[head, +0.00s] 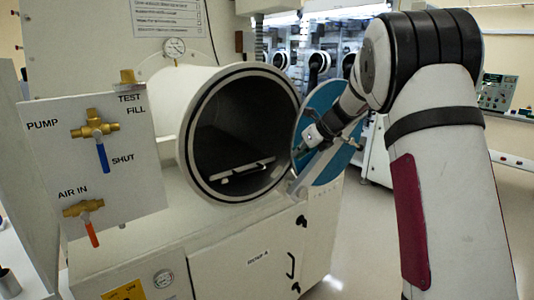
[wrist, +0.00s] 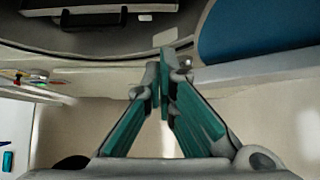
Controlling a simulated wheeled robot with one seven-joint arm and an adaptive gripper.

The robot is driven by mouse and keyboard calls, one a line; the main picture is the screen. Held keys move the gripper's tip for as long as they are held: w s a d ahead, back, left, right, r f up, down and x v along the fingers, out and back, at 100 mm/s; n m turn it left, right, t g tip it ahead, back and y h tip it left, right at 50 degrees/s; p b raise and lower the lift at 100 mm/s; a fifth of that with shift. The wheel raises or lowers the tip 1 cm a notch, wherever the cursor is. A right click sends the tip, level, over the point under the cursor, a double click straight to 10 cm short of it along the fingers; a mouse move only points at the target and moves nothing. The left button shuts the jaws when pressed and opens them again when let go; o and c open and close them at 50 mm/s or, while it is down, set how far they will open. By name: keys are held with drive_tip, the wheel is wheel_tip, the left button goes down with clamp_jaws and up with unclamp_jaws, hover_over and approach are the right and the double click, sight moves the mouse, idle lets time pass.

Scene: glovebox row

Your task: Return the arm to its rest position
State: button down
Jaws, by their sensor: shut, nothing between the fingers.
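My gripper (wrist: 162,85) shows in the wrist view with its two green-padded fingers meeting at the tips, shut and empty. It is in front of the rim of the round chamber port, close to the blue round door (wrist: 260,28). In the head view my arm rises at the right and bends down to the left, its end in front of the blue door (head: 322,105). The fingertips are hard to make out there. The door stands open at the right of the round chamber (head: 190,130). Whether the fingers touch the door or rim I cannot tell.
A tray (head: 243,170) lies inside the chamber. A valve panel (head: 130,185) with a blue-handled valve (head: 102,157) and an orange-handled valve (head: 91,234) stands at the left. A cabinet (head: 240,262) is below the chamber. Open floor (head: 355,240) shows right of it.

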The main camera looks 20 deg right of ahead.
drive_tip(key=s+a+r+n+g, duration=0.1)
drive_tip(key=s+a+r+n, duration=0.3)
drive_tip(key=s, duration=0.4)
drive_tip(key=s+a+r+n+g+p, duration=0.1)
drive_tip(key=s+a+r+n, duration=0.1)
drive_tip(key=s+a+n, duration=0.45)
drive_tip(key=s+a+r+n+g, duration=0.1)
drive_tip(key=s+a+r+n, duration=0.2)
drive_tip(key=s+n, duration=0.5)
drive_tip(key=s+f+n+h, duration=0.1)
drive_tip(key=s+n, duration=0.5)
drive_tip(key=s, duration=0.7)
drive_tip(key=s+f+n+g+h+p, duration=0.1)
drive_tip(key=s+f+n, duration=0.3)
drive_tip(key=s, duration=0.9)
drive_tip(key=a+n+h, duration=0.1)
drive_tip(key=n, duration=0.2)
drive_tip(key=shift+s, duration=0.3)
drive_tip(key=shift+w+p, duration=0.1)
drive_tip(key=shift+p, duration=0.2)
